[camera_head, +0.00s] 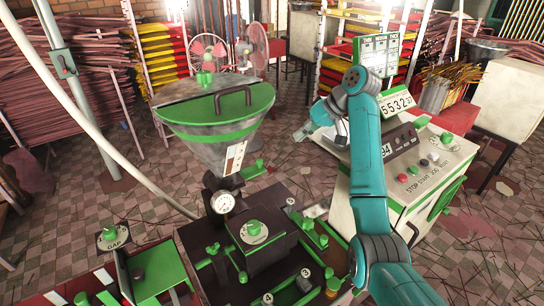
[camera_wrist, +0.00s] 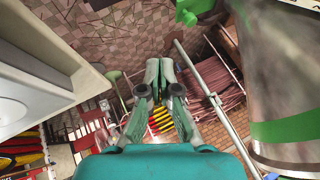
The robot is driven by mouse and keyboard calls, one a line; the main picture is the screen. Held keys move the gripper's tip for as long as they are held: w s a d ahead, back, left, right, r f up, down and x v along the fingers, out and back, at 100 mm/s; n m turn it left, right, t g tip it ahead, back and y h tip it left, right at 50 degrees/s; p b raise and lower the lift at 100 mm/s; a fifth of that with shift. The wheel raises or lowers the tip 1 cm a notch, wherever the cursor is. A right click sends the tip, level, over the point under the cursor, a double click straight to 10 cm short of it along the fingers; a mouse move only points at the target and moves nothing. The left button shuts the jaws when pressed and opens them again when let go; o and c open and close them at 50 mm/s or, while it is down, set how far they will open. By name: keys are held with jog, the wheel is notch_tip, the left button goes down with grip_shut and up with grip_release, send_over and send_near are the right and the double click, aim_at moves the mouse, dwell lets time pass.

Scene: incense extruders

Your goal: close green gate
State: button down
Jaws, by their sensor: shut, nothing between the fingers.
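A green block-shaped handle (camera_head: 253,169) sticks out to the right of the neck below the metal hopper (camera_head: 205,150); it looks like the gate, though I cannot tell for sure or read its position. In the wrist view a green knobbed part (camera_wrist: 187,13) shows at the top, beside the hopper's metal wall (camera_wrist: 283,85); it may be the same handle. My gripper (camera_wrist: 159,68) is shut and empty, apart from the green part and the hopper. In the head view my gripper (camera_head: 304,130) is small, right of the hopper and above the handle's height.
The extruder body (camera_head: 300,255) with green levers and knobs stands below the hopper. A white control cabinet (camera_head: 385,175) with buttons and number displays stands close at the right. Fans (camera_head: 208,52) and incense racks are behind. Tiled floor (camera_head: 150,170) is open at the left.

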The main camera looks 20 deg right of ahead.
aim_at(260, 162)
jog(key=w+a+f, duration=0.2)
jog(key=a+f, duration=0.6)
jog(key=shift+w+a+f, duration=0.3)
jog(key=shift+w+a, duration=0.05)
jog(key=shift+w, duration=0.05)
jog(key=shift+a, duration=0.1)
jog(key=a, duration=0.1)
jog(key=s+a, duration=0.1)
jog(key=shift+a, duration=0.35)
